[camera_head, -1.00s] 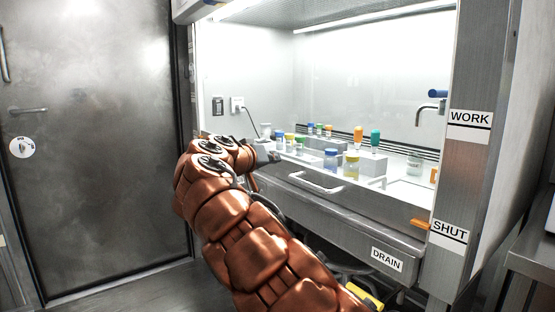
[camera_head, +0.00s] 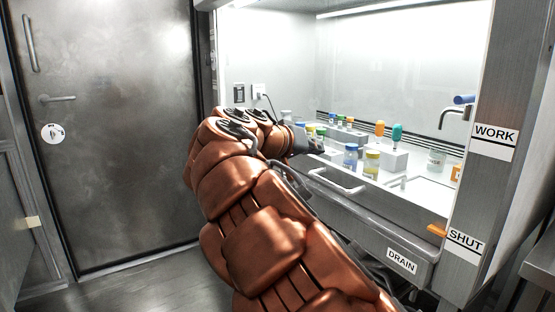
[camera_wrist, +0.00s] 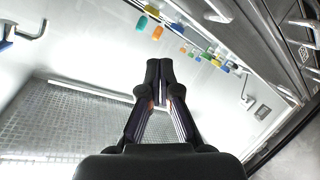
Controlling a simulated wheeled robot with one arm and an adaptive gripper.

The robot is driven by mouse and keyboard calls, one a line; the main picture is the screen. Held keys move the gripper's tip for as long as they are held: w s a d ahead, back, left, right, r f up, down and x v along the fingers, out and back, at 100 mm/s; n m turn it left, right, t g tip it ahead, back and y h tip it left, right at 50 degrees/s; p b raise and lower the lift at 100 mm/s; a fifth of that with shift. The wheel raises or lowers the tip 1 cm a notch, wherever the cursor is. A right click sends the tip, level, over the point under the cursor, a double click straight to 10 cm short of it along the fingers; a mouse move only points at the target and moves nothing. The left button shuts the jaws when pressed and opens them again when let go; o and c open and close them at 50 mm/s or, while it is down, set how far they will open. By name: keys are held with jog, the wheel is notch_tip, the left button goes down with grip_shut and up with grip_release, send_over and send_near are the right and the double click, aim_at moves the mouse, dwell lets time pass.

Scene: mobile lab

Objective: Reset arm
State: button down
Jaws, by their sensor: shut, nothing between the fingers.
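My arm reaches up from the bottom of the head view and bends toward the lit cabinet (camera_head: 345,187). The end of my arm is at the cabinet's front edge, left of the vials; the fingers are hard to make out there. In the wrist view my gripper (camera_wrist: 159,68) shows its two dark fingers with the tips together. The gripper is shut and empty, and the fingers touch nothing that I can see.
Capped jars, such as a blue-capped one (camera_head: 351,155) and a yellow one (camera_head: 372,161), stand inside the cabinet, with orange and teal items behind. A tap (camera_head: 455,113) is at the right. A closed metal door (camera_head: 110,150) is at the left, with clear floor (camera_head: 150,275) before it.

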jog(key=s+d+r+m+g+p, duration=0.1)
jog(key=s+d+r+g+p, duration=0.35)
jog(key=s+d+p, duration=0.65)
jog(key=s+d+g+y+p, duration=0.3)
jog(key=s+d+p, duration=0.1)
jog(key=s+d, duration=0.4)
jog(key=s+a+f+n+g+y+p, duration=0.1)
jog(key=s+a+y+p, duration=0.1)
jog(key=s+p, duration=0.3)
jog(key=s+a+n+g+y+p, duration=0.1)
jog(key=s+a+p, duration=0.3)
jog(key=s, duration=0.9)
jog(key=s+a+f+n+g+y+p, duration=0.1)
jog(key=s+a+g+y+p, duration=0.1)
jog(key=s+a+y+p, duration=0.2)
jog(key=s+p, duration=0.3)
jog(key=s, duration=0.2)
jog(key=shift+f+n, duration=0.3)
